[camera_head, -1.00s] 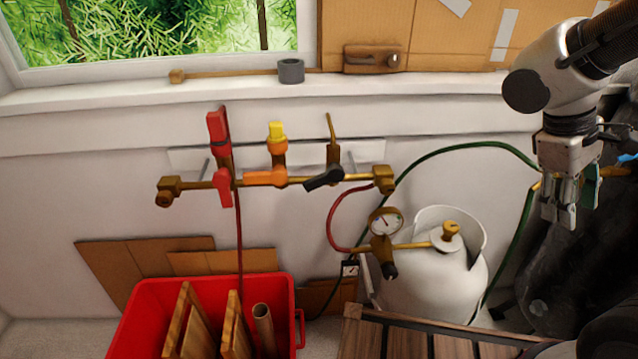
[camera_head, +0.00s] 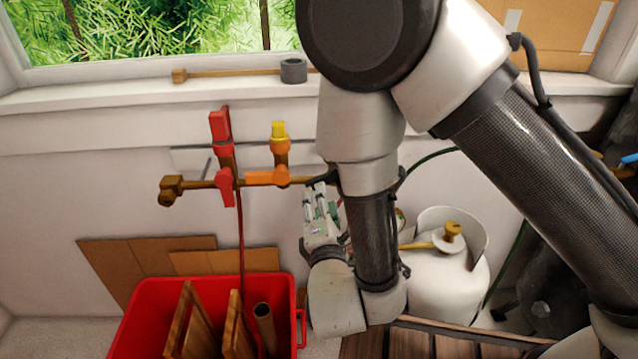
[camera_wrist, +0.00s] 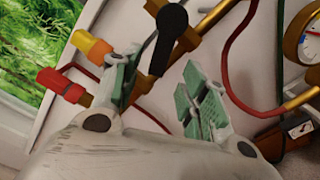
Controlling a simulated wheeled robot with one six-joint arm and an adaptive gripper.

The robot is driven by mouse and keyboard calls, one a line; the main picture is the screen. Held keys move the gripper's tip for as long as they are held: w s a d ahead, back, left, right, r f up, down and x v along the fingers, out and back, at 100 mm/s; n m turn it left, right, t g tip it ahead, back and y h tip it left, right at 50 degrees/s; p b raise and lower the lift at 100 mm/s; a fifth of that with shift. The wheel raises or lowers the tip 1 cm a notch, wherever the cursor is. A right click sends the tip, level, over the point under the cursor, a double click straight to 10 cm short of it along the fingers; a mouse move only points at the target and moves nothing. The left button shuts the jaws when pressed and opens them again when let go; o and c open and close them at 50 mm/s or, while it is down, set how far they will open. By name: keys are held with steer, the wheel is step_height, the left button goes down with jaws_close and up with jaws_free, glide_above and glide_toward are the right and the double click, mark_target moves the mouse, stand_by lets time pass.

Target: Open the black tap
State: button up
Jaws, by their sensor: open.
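The black tap (camera_wrist: 169,36) shows in the wrist view, its dark handle hanging down from the brass pipe at the top centre. My gripper (camera_wrist: 160,92) is open, with green-padded fingers either side of the space in front of and below the handle. The handle's lower end lies between the fingers in the picture; I cannot tell whether either finger touches it. In the head view, my gripper (camera_head: 320,204) is just below the brass pipe, and my arm hides most of the black tap.
Red (camera_head: 222,150) and orange (camera_head: 268,177) taps sit to the left on the pipe. A pressure gauge (camera_wrist: 309,45) and red hose (camera_wrist: 236,80) are near the right finger. Below stand a white gas cylinder (camera_head: 440,285) and a red crate (camera_head: 140,300) with wood.

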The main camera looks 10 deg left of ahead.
steer(key=x, duration=0.7)
steer(key=shift+w, duration=0.15)
jaws_close()
